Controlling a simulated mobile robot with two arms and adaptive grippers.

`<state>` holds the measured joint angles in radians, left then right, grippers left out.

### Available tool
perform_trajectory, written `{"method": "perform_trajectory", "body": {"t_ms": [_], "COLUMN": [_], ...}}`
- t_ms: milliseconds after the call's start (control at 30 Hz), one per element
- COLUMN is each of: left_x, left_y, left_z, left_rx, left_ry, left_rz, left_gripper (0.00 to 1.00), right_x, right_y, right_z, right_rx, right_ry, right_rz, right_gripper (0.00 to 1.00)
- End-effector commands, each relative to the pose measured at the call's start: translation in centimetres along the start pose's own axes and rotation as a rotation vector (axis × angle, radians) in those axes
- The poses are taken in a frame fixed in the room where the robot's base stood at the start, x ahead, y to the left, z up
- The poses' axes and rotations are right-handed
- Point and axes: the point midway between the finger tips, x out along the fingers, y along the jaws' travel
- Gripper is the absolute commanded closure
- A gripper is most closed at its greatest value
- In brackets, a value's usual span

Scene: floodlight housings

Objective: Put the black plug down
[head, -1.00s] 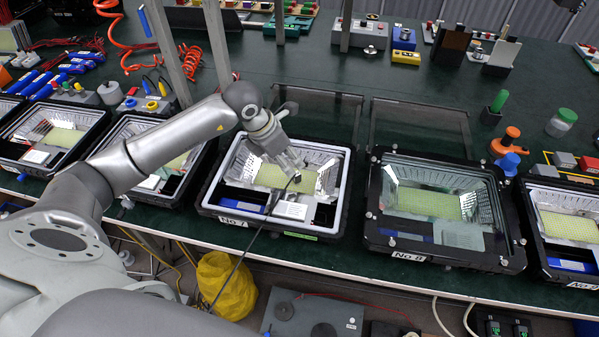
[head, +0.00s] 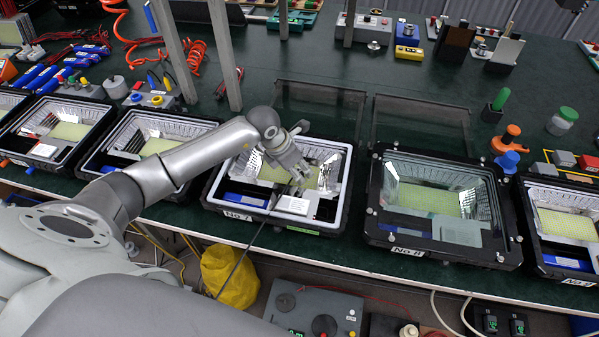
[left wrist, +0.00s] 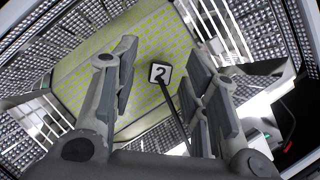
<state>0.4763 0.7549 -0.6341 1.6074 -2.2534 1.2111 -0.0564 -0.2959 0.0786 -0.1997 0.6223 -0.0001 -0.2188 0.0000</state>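My left gripper (head: 303,174) is over the open housing No 7 (head: 207,198), inside its reflector. In the left wrist view its fingers (left wrist: 163,85) are spread apart. The black plug (left wrist: 160,73), with a white face marked 2, shows between and beyond the fingertips, against the yellow-dotted panel (left wrist: 85,75). Its black cable runs back between the fingers without visible contact. I cannot tell exactly whether the plug touches the panel. In the head view the gripper largely hides the plug, and the cable (head: 238,262) hangs over the bench's front edge. My right gripper is not in view.
The glass-covered housing No 8 (head: 367,215) stands to the right, and other open housings stand along the bench on both sides. A yellow bag (head: 230,277) and a grey control box (head: 315,312) are below the bench edge. Metal posts (head: 222,55) rise behind my left arm.

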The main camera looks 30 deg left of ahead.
Motion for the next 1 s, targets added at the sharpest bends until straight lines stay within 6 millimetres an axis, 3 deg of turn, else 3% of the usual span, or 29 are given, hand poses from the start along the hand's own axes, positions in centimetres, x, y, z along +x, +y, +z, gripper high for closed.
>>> {"method": "perform_trajectory", "body": {"t_ms": [33,300,733,900,1000], "left_x": [0.0,0.0,-0.7,-2.7,-4.4], "left_y": [0.0,0.0,0.0,0.1,-0.3], "left_z": [0.0,0.0,0.4,1.2,0.7], "left_rx": [0.000,0.000,0.001,0.003,0.003], "left_ry": [0.000,0.000,-0.003,-0.006,-0.001], "left_rz": [0.000,0.000,0.000,0.003,0.002], "left_gripper": [0.67,0.99,1.00,1.00,1.00], "right_x": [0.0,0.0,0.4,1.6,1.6], "right_y": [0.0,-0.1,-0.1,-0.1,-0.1], "right_z": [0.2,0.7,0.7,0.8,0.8], "right_rx": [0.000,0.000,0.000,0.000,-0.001], "right_ry": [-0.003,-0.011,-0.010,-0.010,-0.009], "right_rz": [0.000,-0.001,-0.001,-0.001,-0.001], "right_gripper": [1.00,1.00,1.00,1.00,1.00]}}
